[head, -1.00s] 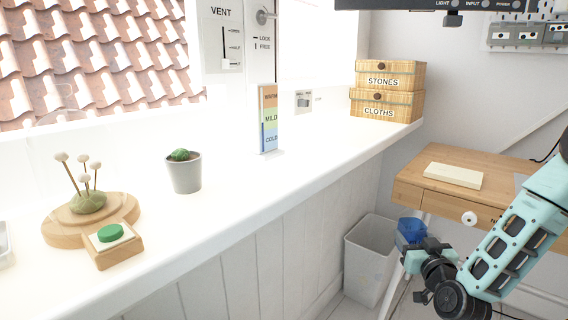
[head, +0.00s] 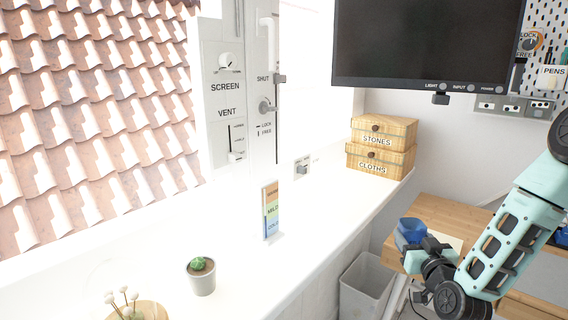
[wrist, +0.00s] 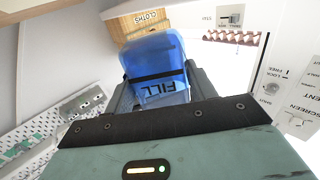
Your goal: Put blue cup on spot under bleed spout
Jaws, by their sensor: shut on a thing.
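The blue cup (head: 411,230) is in my gripper (head: 425,246), in front of the desk at the right of the head view. In the wrist view the cup (wrist: 155,66) is between my fingers and bears the word FILL and a dark line. My gripper is shut on it. The cup is clear of the sill and desk surfaces as far as I can tell. No bleed spout or spot under it can be made out in either view.
A white sill (head: 240,262) runs along the window, with a potted cactus (head: 201,277), a colour-banded card (head: 270,210) and stacked wicker boxes (head: 380,145). A bin (head: 366,290) stands below. A monitor (head: 430,42) hangs above the wooden desk (head: 450,215).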

